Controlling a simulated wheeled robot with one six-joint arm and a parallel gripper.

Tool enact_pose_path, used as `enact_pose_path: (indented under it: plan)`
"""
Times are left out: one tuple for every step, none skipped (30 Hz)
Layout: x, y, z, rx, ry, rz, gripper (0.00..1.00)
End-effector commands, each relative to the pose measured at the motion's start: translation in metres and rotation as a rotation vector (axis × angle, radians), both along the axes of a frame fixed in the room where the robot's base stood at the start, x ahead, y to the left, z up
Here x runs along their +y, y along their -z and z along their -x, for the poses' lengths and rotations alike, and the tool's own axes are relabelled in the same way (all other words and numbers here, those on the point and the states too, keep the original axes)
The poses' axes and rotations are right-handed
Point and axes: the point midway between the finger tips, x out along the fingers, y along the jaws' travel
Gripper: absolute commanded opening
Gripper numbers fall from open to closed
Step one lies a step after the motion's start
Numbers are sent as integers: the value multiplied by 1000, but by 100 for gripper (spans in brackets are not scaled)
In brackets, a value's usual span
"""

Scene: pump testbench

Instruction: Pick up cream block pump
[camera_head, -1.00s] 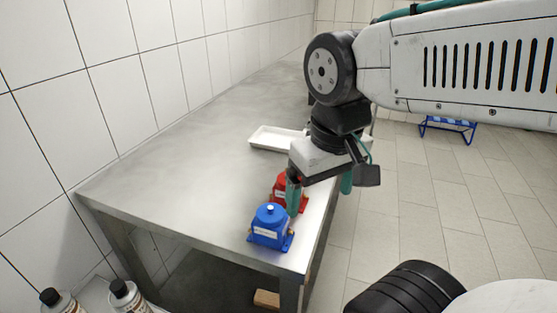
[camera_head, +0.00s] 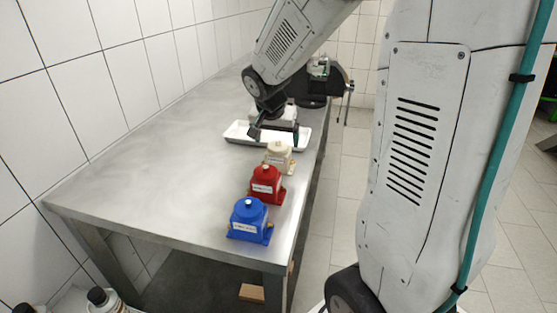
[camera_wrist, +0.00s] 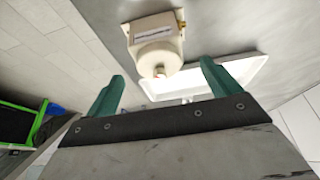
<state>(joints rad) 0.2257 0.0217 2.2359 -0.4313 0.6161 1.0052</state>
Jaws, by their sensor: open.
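The cream block pump (camera_head: 278,157) stands upright on the metal table near its right edge, behind the red pump in the head view. In the wrist view the cream pump (camera_wrist: 154,42) shows with its label and round top knob, just beyond the green fingertips. My gripper (camera_wrist: 160,72) is open, its two fingers spread apart with nothing between them. In the head view my gripper hangs over the front of the white tray, just behind and above the cream pump.
A red pump (camera_head: 266,185) and a blue pump (camera_head: 249,219) stand in line in front of the cream one. A white tray (camera_head: 238,137) lies behind it. A dark vise (camera_head: 335,84) is at the table's far end. The table's left side is clear.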

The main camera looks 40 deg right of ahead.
Motion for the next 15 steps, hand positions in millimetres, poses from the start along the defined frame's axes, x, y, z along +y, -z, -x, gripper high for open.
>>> enact_pose_path:
  plan:
    - [-2, 7, 0, 4, 0, 0, 89]
    - [-3, 10, -1, 4, 0, 0, 89]
    - [-4, 15, -2, 4, 0, 0, 89]
    - [-5, 20, -2, 5, -1, -1, 89]
    - [-6, 25, -3, 7, 0, -1, 89]
    - [-8, 31, -4, 6, 0, 0, 89]
    - [-9, 35, -5, 7, 0, -1, 89]
    - [-11, 39, -6, 5, -1, -1, 89]
    - [-12, 43, -7, 5, -1, -1, 89]
    - [-13, 46, -8, 5, -1, 0, 89]
    - [-14, 48, -9, 5, -1, 0, 89]
    - [-15, 50, -9, 4, 0, -1, 89]
    - [-15, 51, -10, 2, -1, -1, 89]
    - [-15, 51, -10, 2, -1, -1, 89]
    - [-15, 51, -10, 2, -1, 0, 89]
